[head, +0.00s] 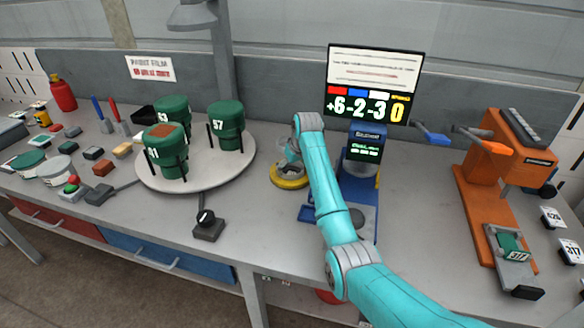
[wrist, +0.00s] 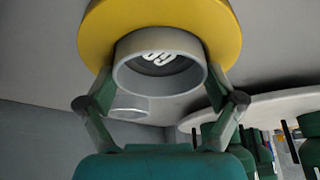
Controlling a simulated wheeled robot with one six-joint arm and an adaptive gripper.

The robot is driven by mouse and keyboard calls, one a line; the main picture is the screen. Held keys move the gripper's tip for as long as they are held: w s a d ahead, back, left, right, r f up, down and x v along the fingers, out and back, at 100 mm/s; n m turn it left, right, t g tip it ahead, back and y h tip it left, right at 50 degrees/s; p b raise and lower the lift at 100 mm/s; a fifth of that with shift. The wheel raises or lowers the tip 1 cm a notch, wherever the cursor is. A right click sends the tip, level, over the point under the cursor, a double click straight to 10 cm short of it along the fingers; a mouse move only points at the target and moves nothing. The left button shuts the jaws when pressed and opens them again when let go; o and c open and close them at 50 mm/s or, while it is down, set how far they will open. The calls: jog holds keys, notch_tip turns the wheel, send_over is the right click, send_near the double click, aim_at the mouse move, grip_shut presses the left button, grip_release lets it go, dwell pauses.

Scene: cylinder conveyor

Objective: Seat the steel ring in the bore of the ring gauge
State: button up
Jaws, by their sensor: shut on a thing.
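The ring gauge (head: 291,181) is a yellow disc on the grey bench, just left of the blue instrument. It also shows in the wrist view as a thick yellow band (wrist: 100,32) at the top. My gripper (wrist: 160,80) is shut on the steel ring (wrist: 125,79), a short grey open cylinder, with one finger on each side. In the wrist view the ring overlaps the middle of the yellow disc, and white marks show through its opening. In the head view my gripper (head: 291,155) is over the gauge. I cannot tell whether the ring has entered the bore.
The blue instrument (head: 367,145) with a small screen stands right of the gauge. A round turntable (head: 205,182) with several green canisters is at the left. A black knob box (head: 208,228) sits at the front. An orange fixture (head: 480,200) stands at the far right.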

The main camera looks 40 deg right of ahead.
jog(key=o, duration=1.1)
jog(key=shift+f, duration=0.1)
jog(key=shift+c, duration=0.2)
jog(key=v, duration=1.2)
